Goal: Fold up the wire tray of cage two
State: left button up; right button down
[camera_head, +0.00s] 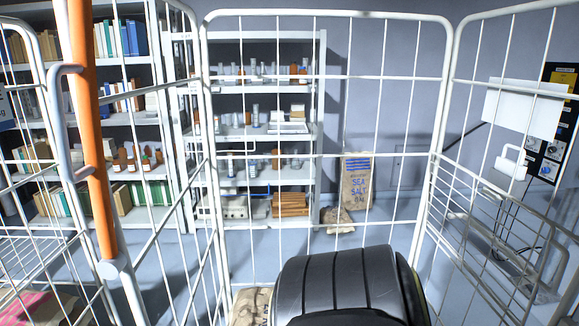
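A white wire cage (327,77) stands right in front of me, with its back panel facing me and side panels to left and right. A denser wire grid (487,236) shows low along its right side; I cannot tell whether this is the tray or whether it is folded. Another wire grid (38,262) lies roughly flat in the neighbouring cage at the left. No number marking cage two is readable. Neither of my grippers is in view.
An orange bar (92,130) stands upright close at the left. A dark ribbed rounded shape (335,285) fills the bottom middle, beside a sack (250,307). Behind the cage are shelves (262,133) and a sea salt sack (356,182). A white card (524,108) hangs at right.

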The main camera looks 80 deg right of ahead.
aim_at(565, 259)
jog(key=u, duration=0.05)
jog(key=k, duration=1.15)
jog(key=z, duration=1.45)
